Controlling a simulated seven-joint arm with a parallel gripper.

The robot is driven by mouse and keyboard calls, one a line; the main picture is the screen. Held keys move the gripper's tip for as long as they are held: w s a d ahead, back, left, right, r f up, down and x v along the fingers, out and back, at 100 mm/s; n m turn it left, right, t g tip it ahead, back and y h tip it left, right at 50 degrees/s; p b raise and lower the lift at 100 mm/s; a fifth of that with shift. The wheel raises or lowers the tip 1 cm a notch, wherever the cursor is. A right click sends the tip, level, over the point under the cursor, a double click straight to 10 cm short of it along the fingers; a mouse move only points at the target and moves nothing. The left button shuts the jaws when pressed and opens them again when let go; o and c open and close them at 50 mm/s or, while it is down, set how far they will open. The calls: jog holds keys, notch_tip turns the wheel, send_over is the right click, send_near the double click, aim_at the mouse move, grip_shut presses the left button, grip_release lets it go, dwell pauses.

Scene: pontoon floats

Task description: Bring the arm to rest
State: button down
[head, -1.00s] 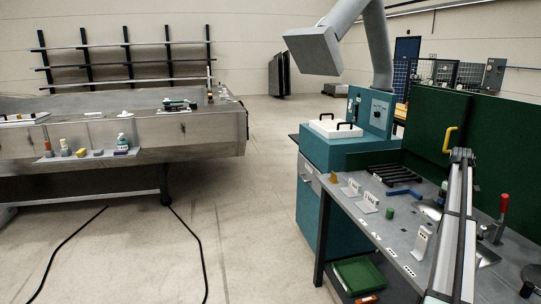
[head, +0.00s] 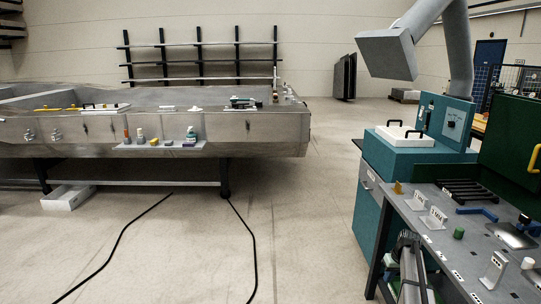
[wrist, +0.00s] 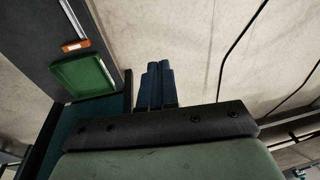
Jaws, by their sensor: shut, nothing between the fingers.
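My gripper (wrist: 157,85) shows in the wrist view with its two dark blue fingers together and nothing between them. It hangs over the bare floor, apart from the bench. In the head view, a part of my arm (head: 410,275) stands low in front of the near edge of the grey workbench (head: 462,238). The gripper's fingers cannot be made out in the head view.
A green tray (wrist: 82,78) and an orange item (wrist: 75,46) lie left of my gripper in the wrist view. A metal pontoon (head: 75,133) stands left in the head view. Open floor (head: 310,220) with black cables (head: 252,250) lies between it and the bench.

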jog(key=s+a+f+g, duration=0.4)
jog(key=s+a+f, duration=1.7)
jog(key=s+f, duration=0.3)
jog(key=s+a+f+g, duration=0.1)
jog(key=s+a, duration=0.2)
jog(key=s, duration=0.8)
jog(key=s+a+f+g+h, duration=0.1)
jog(key=s+a+f+g, duration=0.1)
jog(key=s, duration=0.9)
jog(key=s+a+f+g, duration=0.1)
jog(key=s+a, duration=0.3)
jog(key=s, duration=0.7)
jog(key=shift+a+f+h, duration=0.15)
jog(key=shift+a+h, duration=0.15)
